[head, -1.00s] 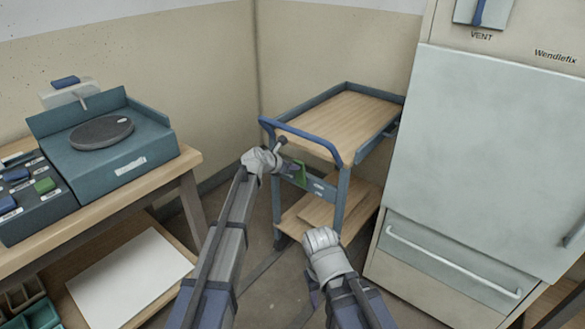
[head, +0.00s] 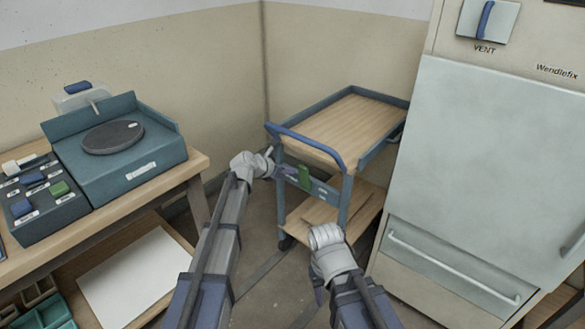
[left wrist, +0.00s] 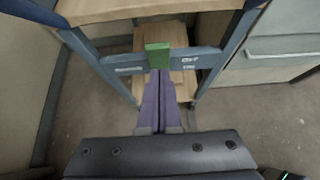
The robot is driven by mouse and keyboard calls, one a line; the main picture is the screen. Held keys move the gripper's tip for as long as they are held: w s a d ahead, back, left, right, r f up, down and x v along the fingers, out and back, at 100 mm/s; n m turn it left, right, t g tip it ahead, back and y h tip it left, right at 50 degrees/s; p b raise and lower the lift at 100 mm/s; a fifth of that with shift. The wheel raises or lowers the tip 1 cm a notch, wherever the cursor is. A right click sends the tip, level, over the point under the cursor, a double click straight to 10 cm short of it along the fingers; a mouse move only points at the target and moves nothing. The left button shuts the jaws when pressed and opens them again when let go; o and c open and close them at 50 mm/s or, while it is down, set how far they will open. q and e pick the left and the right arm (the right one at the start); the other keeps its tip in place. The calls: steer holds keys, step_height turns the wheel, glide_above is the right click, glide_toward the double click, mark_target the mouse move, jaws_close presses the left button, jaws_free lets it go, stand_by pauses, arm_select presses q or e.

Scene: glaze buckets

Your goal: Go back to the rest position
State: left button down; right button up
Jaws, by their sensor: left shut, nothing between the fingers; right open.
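My left gripper (head: 291,172) is beside the front end of the wheeled cart, its purple fingers shut with nothing between them. In the left wrist view, the closed fingers (left wrist: 160,82) point at a green tab (left wrist: 157,55) on the cart's blue-grey front bar.
The cart (head: 345,125) has a bare wooden top and blue handle. A workbench (head: 150,205) with a teal turntable unit (head: 120,165) and a switch box (head: 40,205) stands left. A large pale cabinet (head: 480,160) stands right. Floor shows between them.

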arm_select(q)
steer(key=r+p, duration=0.1)
steer(key=s+a+r+p, duration=0.1)
steer(key=r, duration=0.1)
steer(key=r+p, duration=0.1)
steer(key=shift+s+a+r, duration=0.2)
steer(key=shift+s+r, duration=0.05)
steer(key=shift+s, duration=0.15)
arm_select(e)
step_height(320, 180, up, 4)
steer(key=shift+r, duration=0.25)
